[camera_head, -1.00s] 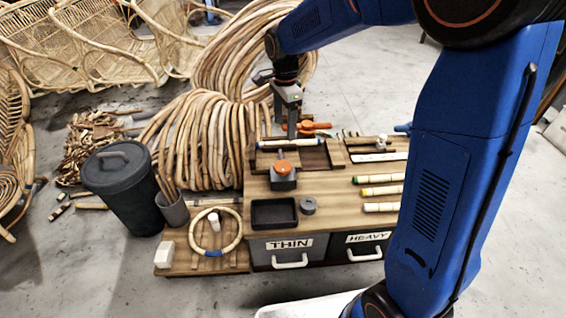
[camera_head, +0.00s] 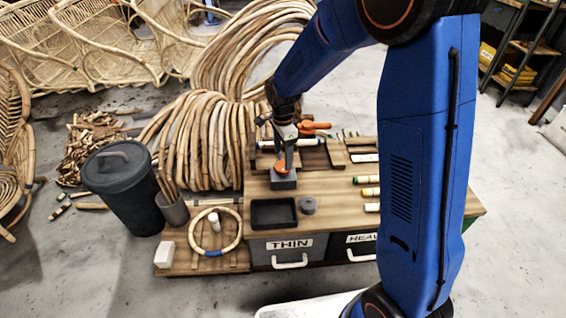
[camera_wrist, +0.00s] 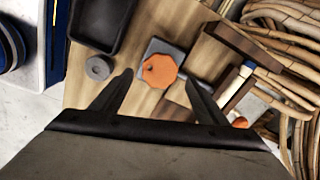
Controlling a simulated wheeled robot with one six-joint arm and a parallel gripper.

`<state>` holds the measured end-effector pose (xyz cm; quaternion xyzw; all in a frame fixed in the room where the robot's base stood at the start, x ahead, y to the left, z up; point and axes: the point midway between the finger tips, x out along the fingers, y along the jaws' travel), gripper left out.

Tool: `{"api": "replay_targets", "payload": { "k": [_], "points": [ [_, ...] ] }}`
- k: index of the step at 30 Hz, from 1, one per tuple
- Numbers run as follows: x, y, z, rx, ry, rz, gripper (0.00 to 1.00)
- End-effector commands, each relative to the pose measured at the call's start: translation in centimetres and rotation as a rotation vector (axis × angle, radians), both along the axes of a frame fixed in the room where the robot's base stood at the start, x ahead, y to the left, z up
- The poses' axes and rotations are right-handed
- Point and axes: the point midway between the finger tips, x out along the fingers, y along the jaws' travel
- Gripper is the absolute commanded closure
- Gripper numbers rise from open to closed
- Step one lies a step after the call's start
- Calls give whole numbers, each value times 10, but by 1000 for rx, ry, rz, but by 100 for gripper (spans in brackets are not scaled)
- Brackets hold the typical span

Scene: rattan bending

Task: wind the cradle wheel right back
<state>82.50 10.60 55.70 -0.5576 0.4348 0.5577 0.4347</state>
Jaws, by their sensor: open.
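The orange wheel (camera_head: 281,167) sits on a small grey block (camera_head: 284,182) on the wooden bench top. In the wrist view the same wheel (camera_wrist: 160,71) is a many-sided orange knob, seen from above on its grey block. My gripper (camera_head: 283,158) hangs over the wheel, fingers pointing down. In the wrist view my open fingers (camera_wrist: 158,79) lie on either side of the wheel, empty. I cannot tell whether the tips are down to its height. Behind it, a pale cane piece (camera_head: 268,144) lies in a wooden cradle, partly hidden by my gripper.
A black tray (camera_head: 273,225) and a grey round piece (camera_head: 308,205) stand in front of the wheel. An orange clamp (camera_head: 314,126) is behind it. Banded cane pieces (camera_head: 370,192) lie to the right, partly behind my arm. Big cane coils (camera_head: 205,140) stand at the left.

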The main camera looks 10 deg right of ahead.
Motion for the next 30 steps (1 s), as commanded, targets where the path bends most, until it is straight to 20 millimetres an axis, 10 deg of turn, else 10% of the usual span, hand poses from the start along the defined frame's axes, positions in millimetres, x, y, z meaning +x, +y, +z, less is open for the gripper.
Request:
{"api": "replay_targets", "payload": {
  "k": [20, 26, 30],
  "points": [
    [0, 0, -41, 0, 0, 0, 32],
    [0, 0, -41, 0, 0, 0, 74],
    [0, 0, -41, 0, 0, 2, 73]
  ]
}}
